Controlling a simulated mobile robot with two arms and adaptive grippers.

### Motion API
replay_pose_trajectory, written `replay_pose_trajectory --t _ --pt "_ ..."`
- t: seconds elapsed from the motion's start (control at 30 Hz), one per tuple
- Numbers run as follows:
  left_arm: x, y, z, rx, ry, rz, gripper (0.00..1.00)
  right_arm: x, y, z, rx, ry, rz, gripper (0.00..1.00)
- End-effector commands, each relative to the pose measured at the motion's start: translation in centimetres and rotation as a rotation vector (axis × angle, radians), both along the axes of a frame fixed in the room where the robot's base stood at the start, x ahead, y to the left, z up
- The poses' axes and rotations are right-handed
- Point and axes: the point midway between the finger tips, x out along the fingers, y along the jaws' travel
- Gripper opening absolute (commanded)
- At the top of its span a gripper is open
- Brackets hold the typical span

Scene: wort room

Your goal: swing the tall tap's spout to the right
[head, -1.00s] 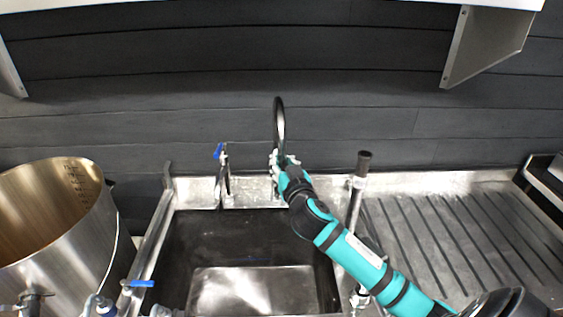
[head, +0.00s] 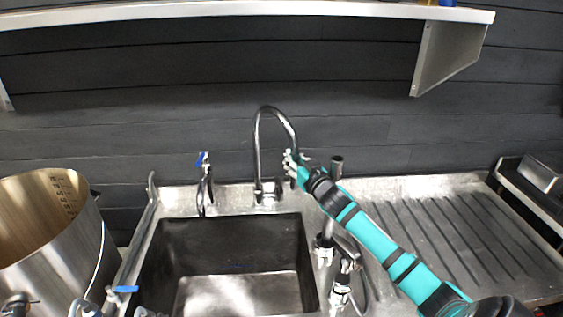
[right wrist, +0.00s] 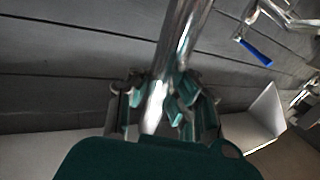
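The tall tap (head: 257,150) is a chrome gooseneck at the back rim of the sink. Its spout arches to the right, and its end comes down at my right gripper (head: 291,163). In the right wrist view the chrome spout (right wrist: 178,35) runs down between the fingers of my right gripper (right wrist: 158,103), with a pad close on each side. It looks shut on the spout. My left gripper is not in view.
An upright dark-topped pipe (head: 337,165) stands close right of my gripper. The sink basin (head: 225,245) is empty. A steel kettle (head: 45,235) is at left, a ribbed drainboard (head: 440,235) at right, a shelf (head: 250,12) above.

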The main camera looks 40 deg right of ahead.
Motion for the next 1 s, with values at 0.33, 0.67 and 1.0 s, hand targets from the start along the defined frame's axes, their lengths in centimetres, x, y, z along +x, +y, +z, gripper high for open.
replay_pose_trajectory --t 0.33,0.67,1.0 --pt "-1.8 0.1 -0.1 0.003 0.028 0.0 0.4 -0.1 -1.6 -1.1 -0.002 0.024 -0.014 0.0" --pt "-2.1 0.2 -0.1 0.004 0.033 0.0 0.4 -0.1 -1.7 -1.0 0.0 0.022 -0.015 0.08" --pt "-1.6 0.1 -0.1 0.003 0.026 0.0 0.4 0.0 -1.4 -0.6 -0.001 0.013 -0.009 0.46"
